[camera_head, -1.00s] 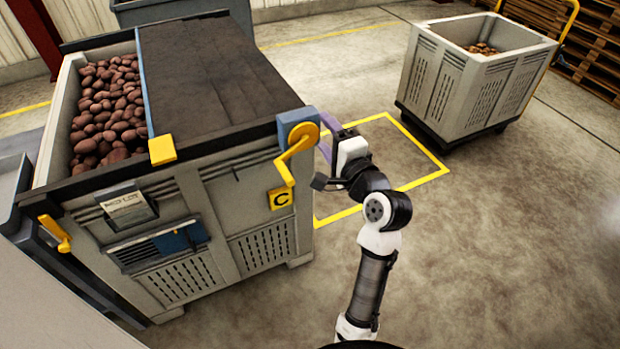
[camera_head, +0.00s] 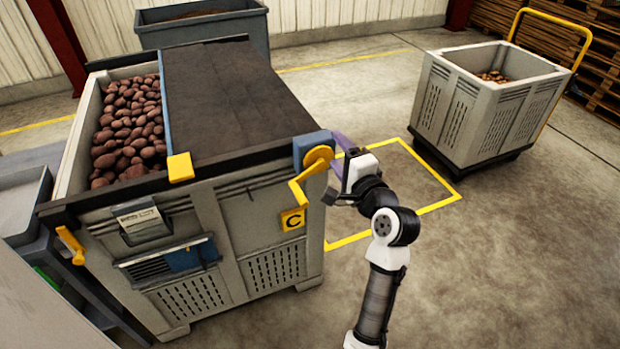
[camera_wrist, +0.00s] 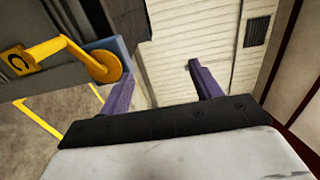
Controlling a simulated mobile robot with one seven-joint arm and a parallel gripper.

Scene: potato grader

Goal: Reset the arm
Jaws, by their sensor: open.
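My gripper (camera_wrist: 160,88) is open and empty in the wrist view, its two purple fingers apart with the pale wall beyond them. In the head view my arm reaches up from the bottom, and the gripper's purple fingers (camera_head: 342,150) show just right of the bin's yellow crank handle (camera_head: 312,176). The crank also shows in the wrist view (camera_wrist: 75,52), left of the fingers. I cannot tell whether the gripper touches it, but the fingers are not around it.
The large grey bin marked C (camera_head: 232,240) holds potatoes (camera_head: 128,130) beside a dark cover (camera_head: 215,95). A wheeled grey bin (camera_head: 490,110) with a few potatoes stands at the right. A dark container (camera_head: 205,28) stands behind. Open floor (camera_head: 510,270) lies right of my arm.

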